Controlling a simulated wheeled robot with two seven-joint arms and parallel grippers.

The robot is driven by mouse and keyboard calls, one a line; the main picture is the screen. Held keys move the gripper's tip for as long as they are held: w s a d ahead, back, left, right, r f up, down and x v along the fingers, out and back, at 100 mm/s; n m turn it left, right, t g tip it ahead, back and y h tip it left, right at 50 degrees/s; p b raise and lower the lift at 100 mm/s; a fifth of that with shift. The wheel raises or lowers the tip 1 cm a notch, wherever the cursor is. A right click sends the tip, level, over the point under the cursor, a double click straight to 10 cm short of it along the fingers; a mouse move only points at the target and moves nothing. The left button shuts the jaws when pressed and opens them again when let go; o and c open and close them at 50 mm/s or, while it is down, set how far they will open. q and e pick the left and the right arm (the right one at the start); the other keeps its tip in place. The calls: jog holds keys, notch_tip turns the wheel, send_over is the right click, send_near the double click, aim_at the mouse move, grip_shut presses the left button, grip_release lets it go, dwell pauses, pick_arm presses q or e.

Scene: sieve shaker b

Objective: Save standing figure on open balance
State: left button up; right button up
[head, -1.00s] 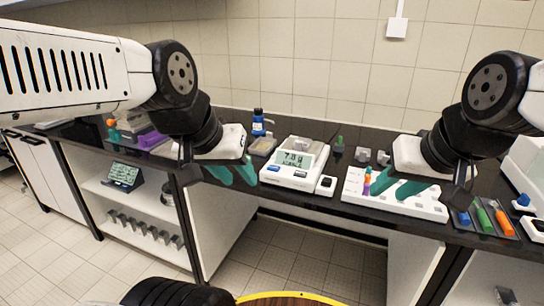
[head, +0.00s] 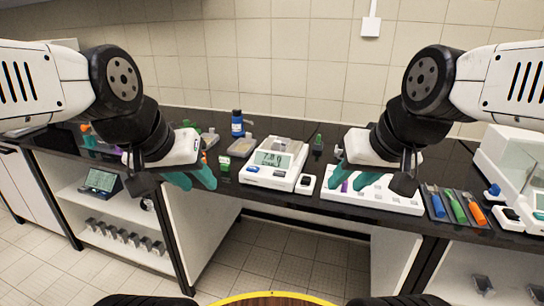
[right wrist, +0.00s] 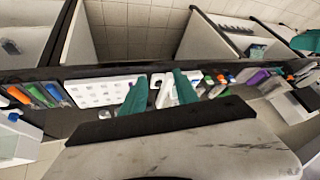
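The open balance (head: 275,162) is a white unit on the dark bench, in the middle of the head view. Its lit display (head: 270,158) shows a figure that looks like 7.0-something, with a smaller line below, too small to read surely. Blue keys (head: 253,169) sit on its front edge. My left gripper (head: 192,179) is open and empty, left of the balance and apart from it. My right gripper (head: 354,179) is right of the balance, over the white rack; its teal fingers stand apart in the right wrist view (right wrist: 160,92), with nothing held between them.
A small black-topped box (head: 305,184) stands right of the balance. The white rack (head: 400,201) and a tray of coloured tools (head: 456,206) lie further right. A blue bottle (head: 237,124) stands behind left. A glass-sided instrument (head: 510,163) is at far right.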

jog(key=shift+c, duration=0.5)
grip_shut()
dwell(1.3)
